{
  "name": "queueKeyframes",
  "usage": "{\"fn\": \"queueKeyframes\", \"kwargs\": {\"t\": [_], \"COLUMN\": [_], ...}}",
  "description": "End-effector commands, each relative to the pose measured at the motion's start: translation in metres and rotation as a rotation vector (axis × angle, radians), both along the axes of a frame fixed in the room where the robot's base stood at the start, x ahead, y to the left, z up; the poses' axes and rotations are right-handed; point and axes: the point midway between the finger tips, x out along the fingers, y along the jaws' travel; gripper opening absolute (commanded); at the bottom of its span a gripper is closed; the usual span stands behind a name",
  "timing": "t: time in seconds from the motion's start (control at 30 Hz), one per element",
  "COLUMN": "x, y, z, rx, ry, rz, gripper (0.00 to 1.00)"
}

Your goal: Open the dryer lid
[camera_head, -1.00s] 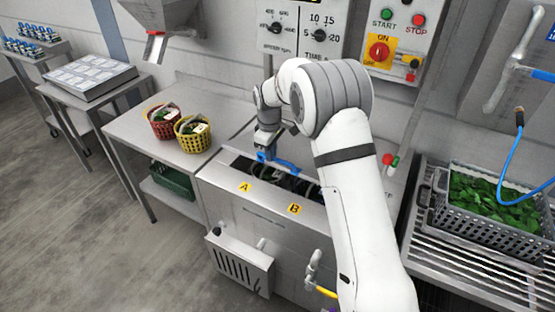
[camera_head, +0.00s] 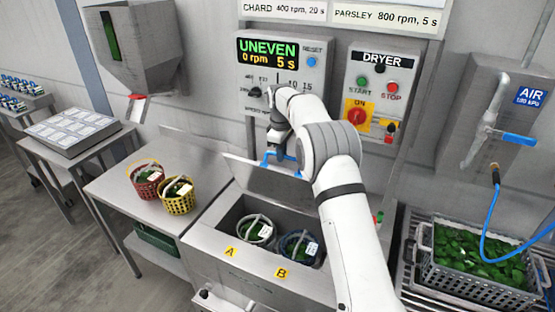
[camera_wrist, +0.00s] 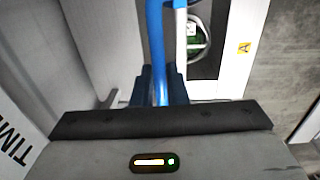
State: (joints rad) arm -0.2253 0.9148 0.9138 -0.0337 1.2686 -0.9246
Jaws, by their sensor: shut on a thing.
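The dryer lid (camera_head: 258,178) is a grey metal plate tilted up at the back of the dryer (camera_head: 222,268), in the head view. Its blue handle (camera_head: 268,160) is along the lid's top edge. My gripper (camera_head: 282,154) is at that handle. In the wrist view my gripper (camera_wrist: 161,88) is shut on the blue handle bar (camera_wrist: 155,35). The open dryer shows a pale-rimmed basket (camera_head: 247,229) by label A and a blue-rimmed basket (camera_head: 286,245) by label B, both with greens and a tag. My arm hides the lid's right end.
The dryer display (camera_head: 267,52) reads UNEVEN, 0 rpm, 5 s. A red basket (camera_head: 146,184) and a yellow basket (camera_head: 178,203) stand on the left table (camera_head: 112,190). A grey crate of greens (camera_head: 478,285) and a blue air hose (camera_head: 493,215) are at right.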

Motion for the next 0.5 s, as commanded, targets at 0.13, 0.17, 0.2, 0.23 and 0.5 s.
{"fn": "queueKeyframes", "kwargs": {"t": [0.13, 0.17, 0.2, 0.23, 0.5], "x": [0.014, 0.017, 0.019, 0.021, 0.03], "y": [-0.005, -0.006, -0.008, -0.008, -0.013], "z": [-0.003, -0.002, -0.002, -0.002, -0.001], "rx": [0.003, 0.003, 0.003, 0.004, 0.004], "ry": [0.002, 0.002, 0.003, 0.004, 0.006], "rz": [0.001, 0.001, 0.001, 0.001, 0.001], "gripper": [0.0, 0.0, 0.0, 0.0, 0.0]}}
